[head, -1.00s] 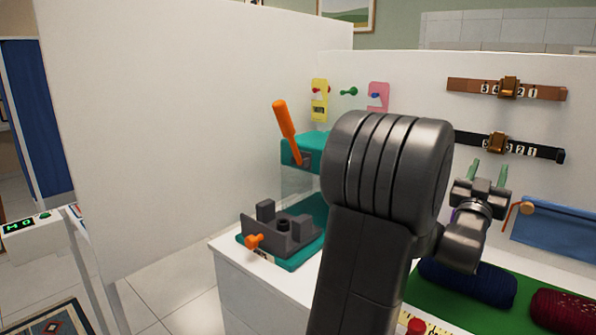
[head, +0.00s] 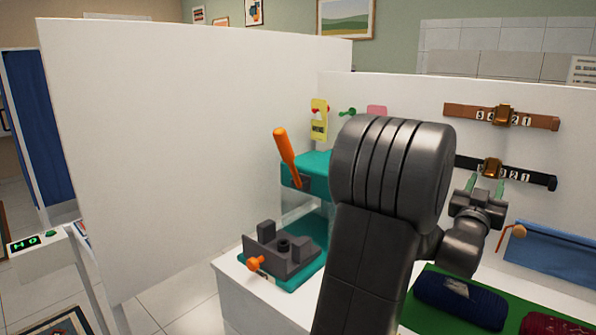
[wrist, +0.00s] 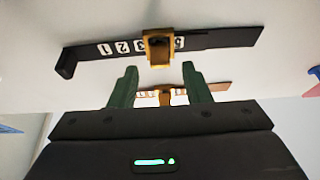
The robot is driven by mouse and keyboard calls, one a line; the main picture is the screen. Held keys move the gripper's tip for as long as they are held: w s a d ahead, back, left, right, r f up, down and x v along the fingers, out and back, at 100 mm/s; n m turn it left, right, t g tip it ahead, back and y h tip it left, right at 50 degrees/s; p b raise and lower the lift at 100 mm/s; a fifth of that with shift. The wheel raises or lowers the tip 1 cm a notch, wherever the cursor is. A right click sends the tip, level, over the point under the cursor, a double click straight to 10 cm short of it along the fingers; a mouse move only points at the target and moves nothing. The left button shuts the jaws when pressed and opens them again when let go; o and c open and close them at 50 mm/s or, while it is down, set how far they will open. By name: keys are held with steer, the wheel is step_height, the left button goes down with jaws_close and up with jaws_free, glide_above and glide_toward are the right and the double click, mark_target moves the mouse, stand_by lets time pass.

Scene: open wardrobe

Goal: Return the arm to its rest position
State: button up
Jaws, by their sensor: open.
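My gripper (head: 484,187) is raised in front of the back panel, at the right of the head view. Its two green fingers stand apart with nothing between them; it also shows in the wrist view (wrist: 160,88). My dark arm fills the middle of the head view and hides part of the bench. Beyond the fingers, a black strap (head: 530,178) with a brass slider (head: 490,168) and number marks hangs on the panel. The strap also shows in the wrist view (wrist: 222,40). I cannot tell the exact gap between fingers and strap.
A brown strap (head: 465,111) hangs higher up. A teal press with an orange lever (head: 286,152) and a grey fixture (head: 270,252) stand left of my arm. Dark blue yarn (head: 462,303) lies on a green mat (head: 414,317). A blue cloth (head: 560,250) is at right. A tall white panel (head: 180,140) closes the left.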

steer(key=s+a+f+t+b, duration=0.1)
steer(key=s+a+f+b, duration=0.3)
steer(key=s+a+b, duration=0.2)
steer(key=shift+s+f+h+b, duration=0.2)
steer(key=shift+s+h+b, duration=0.3)
steer(key=shift+b, duration=0.75)
steer(key=shift+r+b, duration=0.1)
steer(key=shift+b, duration=0.35)
steer(key=r+t+b, duration=0.1)
steer(key=b, duration=0.4)
steer(key=shift+w+h+b, duration=0.1)
steer(key=shift+h+b, duration=0.3)
steer(key=shift+r+b, duration=0.15)
steer(key=shift+b, duration=0.15)
steer(key=shift+r+b, duration=0.25)
steer(key=shift+b, duration=0.2)
steer(key=shift+r, duration=0.2)
